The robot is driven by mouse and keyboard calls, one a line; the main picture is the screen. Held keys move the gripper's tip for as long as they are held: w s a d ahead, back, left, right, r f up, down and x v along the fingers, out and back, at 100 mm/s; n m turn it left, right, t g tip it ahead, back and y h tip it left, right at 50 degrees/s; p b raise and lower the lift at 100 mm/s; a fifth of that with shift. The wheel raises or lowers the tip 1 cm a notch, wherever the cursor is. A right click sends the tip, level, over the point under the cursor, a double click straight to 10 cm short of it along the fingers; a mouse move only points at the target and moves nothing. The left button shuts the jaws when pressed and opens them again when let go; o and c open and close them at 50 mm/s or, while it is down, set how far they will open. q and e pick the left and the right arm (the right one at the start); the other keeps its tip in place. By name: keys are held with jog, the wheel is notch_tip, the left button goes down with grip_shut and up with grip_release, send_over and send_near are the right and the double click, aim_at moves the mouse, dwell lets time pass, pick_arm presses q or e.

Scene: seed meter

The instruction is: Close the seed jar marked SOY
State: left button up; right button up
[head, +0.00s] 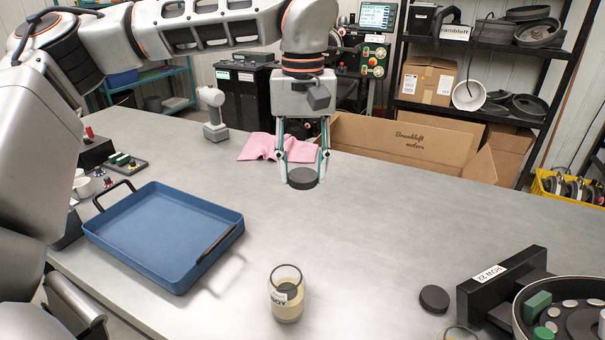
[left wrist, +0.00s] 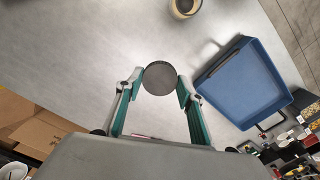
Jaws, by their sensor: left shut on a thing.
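The glass jar marked SOY (head: 286,303) stands upright and open on the table near the front middle, holding pale contents with a dark item inside. It also shows at the top edge of the left wrist view (left wrist: 184,8). My left gripper (head: 302,172) points down and is shut on a round dark lid (head: 302,180), held behind the jar and apart from it. The lid sits between the fingertips in the left wrist view (left wrist: 160,78). A second dark lid (head: 434,298) lies on the table at the right. My right gripper is not in view.
A blue tray (head: 165,275) with dark handles stands left of the jar. A pink cloth (head: 262,147), a grey handheld tool (head: 213,112) and an open cardboard box (head: 400,147) are at the back. A dark machine (head: 495,285) fills the right front. The table between lid and jar is clear.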

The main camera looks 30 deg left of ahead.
pick_arm(q)
jog(key=s+f+m, duration=0.1)
jog(key=f+m, duration=0.1)
jog(key=f, duration=0.2)
jog(key=s+f+m, duration=0.2)
jog(key=f, duration=0.3)
jog(key=s+f+m, duration=0.1)
jog(key=f, duration=0.4)
jog(key=shift+s+d+m, duration=0.2)
jog(key=shift+d+m, duration=0.2)
jog(key=shift+s+d+f, duration=0.1)
jog(key=shift+f, duration=0.1)
